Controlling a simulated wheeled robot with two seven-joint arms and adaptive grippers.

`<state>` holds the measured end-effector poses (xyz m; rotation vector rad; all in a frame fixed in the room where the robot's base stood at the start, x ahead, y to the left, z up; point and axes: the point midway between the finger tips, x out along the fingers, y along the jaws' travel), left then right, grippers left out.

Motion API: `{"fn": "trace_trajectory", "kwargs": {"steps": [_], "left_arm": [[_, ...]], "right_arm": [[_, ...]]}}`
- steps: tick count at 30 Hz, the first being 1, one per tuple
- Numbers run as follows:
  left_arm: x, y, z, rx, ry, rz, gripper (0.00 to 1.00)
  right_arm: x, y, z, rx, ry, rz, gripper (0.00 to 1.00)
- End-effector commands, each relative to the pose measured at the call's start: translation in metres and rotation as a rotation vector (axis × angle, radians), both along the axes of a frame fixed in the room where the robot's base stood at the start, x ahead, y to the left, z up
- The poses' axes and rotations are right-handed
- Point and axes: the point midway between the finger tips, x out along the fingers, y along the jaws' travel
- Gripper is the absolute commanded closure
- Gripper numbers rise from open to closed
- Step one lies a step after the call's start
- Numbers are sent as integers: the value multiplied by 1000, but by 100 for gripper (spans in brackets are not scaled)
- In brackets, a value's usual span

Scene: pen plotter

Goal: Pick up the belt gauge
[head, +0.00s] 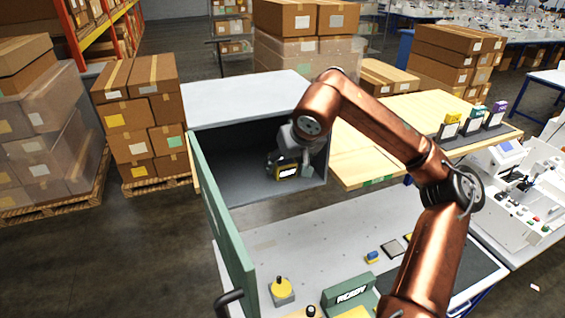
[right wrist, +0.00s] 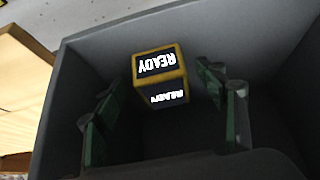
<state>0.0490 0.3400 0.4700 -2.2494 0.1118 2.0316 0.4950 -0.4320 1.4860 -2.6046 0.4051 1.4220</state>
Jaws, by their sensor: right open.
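A small box with yellow edges and dark faces lettered READY, seemingly the belt gauge (head: 287,172), is inside the open grey cabinet (head: 250,97). It also shows in the right wrist view (right wrist: 160,75), upside down. My right gripper (head: 289,160) reaches into the cabinet at the box. In the right wrist view its green-padded fingers (right wrist: 163,115) stand open, one on each side, with gaps between them and the box. The lower part of the box is dark and its contact with the cabinet floor is unclear. My left gripper is out of view.
The cabinet's green door (head: 222,217) stands open at the left. A pale worktop (head: 320,235) in front bears a yellow knob (head: 281,288), a green READY unit (head: 350,292) and a small blue-and-yellow piece (head: 372,257). A wooden table (head: 370,160) stands right of the cabinet.

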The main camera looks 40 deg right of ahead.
Motion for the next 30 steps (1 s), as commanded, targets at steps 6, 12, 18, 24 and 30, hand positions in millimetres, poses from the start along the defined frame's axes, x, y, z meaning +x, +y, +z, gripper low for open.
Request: {"fn": "trace_trajectory", "kwargs": {"steps": [6,12,18,24,30], "left_arm": [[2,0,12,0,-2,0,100],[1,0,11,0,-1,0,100],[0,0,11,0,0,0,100],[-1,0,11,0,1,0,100],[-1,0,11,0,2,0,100]], "right_arm": [[23,-8,-8,1,2,0,35],[24,-7,-10,2,-1,1,35],[24,-7,-10,2,-1,1,47],[24,-7,-10,1,0,1,61],[24,-7,-10,1,0,1,75]]}}
